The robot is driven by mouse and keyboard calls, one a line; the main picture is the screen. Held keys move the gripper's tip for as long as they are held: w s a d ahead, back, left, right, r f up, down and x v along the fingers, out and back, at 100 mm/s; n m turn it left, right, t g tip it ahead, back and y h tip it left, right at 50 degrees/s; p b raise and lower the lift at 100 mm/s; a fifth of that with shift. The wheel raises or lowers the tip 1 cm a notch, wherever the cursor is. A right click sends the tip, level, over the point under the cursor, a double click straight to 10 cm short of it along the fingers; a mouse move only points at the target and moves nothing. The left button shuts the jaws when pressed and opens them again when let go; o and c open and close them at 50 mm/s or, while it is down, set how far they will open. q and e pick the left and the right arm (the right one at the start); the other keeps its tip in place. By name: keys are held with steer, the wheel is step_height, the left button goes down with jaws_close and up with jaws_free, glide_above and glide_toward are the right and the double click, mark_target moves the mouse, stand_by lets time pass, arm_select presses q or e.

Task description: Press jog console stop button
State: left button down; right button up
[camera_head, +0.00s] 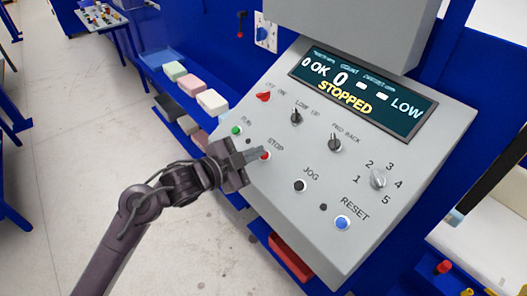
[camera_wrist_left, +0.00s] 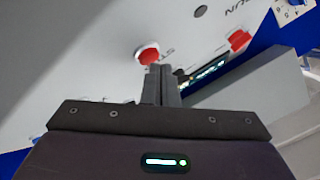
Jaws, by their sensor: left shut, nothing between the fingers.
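The grey jog console (camera_head: 318,199) fills the right of the head view, its sloped face carrying labelled buttons and knobs. The red STOP button (camera_head: 265,155) sits on its left part, under the word STOP. My left gripper (camera_head: 256,154) is shut and empty, its fingertips at the STOP button and partly covering it. In the left wrist view a red button (camera_wrist_left: 148,54) shows just beyond the shut fingertips (camera_wrist_left: 161,72). I cannot tell whether the tips touch it. The display (camera_head: 362,92) reads STOPPED. My right gripper is not in view.
The green RUN button (camera_head: 237,130), black JOG button (camera_head: 299,186) and blue RESET button (camera_head: 342,222) are on the same face. A red switch (camera_head: 264,97) is above. Foam blocks (camera_head: 212,102) lie in a blue rack at left. Open floor (camera_head: 75,150) is further left.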

arm_select(q)
steer(key=shift+s+a+r, duration=0.15)
steer(key=shift+a+r, duration=0.05)
steer(key=shift+r, duration=0.15)
steer(key=shift+r, duration=0.1)
steer(key=r+p, duration=0.1)
steer(key=s+a+r+p, duration=0.1)
steer(key=p, duration=0.1)
steer(key=a+r+p, duration=0.1)
steer(key=r, duration=0.1)
steer(key=shift+s+p, duration=0.25)
steer(key=shift+p, duration=0.05)
stand_by(0.6)
